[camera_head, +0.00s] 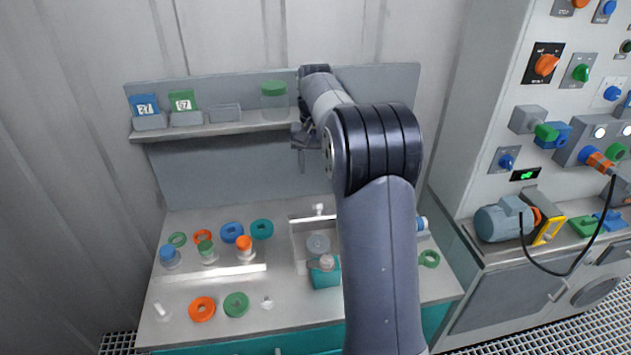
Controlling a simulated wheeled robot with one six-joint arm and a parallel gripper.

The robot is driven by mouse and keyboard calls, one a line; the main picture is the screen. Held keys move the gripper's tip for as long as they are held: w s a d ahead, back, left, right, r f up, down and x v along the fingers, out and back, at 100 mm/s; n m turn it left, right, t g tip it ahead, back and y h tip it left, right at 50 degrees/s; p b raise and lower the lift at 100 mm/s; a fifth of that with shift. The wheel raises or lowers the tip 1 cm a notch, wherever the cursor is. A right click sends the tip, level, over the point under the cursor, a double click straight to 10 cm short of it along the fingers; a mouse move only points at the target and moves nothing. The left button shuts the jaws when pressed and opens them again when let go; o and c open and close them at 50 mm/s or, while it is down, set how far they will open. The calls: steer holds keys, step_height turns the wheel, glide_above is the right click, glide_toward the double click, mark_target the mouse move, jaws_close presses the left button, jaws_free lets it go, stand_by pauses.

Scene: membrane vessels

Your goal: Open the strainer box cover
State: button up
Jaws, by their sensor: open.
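My gripper (302,152) hangs in front of the back panel, just below the shelf and above the bench. It is open, small and dark in this view, with nothing visible between its fingers. A pale grey box-like fixture (298,228) stands on the bench below it, with a small white knob (319,208) at its back. A grey round part (318,245) sits inside, and a teal block (326,278) with a grey rounded top is at its front. I cannot tell which part is the strainer box cover. My arm hides the fixture's right side.
Orange, green, blue and teal rings and capped jars (246,250) lie on the bench's left half. The shelf (215,130) holds small bins and a green-lidded jar (274,100). A control cabinet with a motor (500,222) stands at right. The bench's front left is partly clear.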

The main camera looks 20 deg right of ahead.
steer(key=shift+r, duration=0.9)
steer(key=shift+c, duration=0.5)
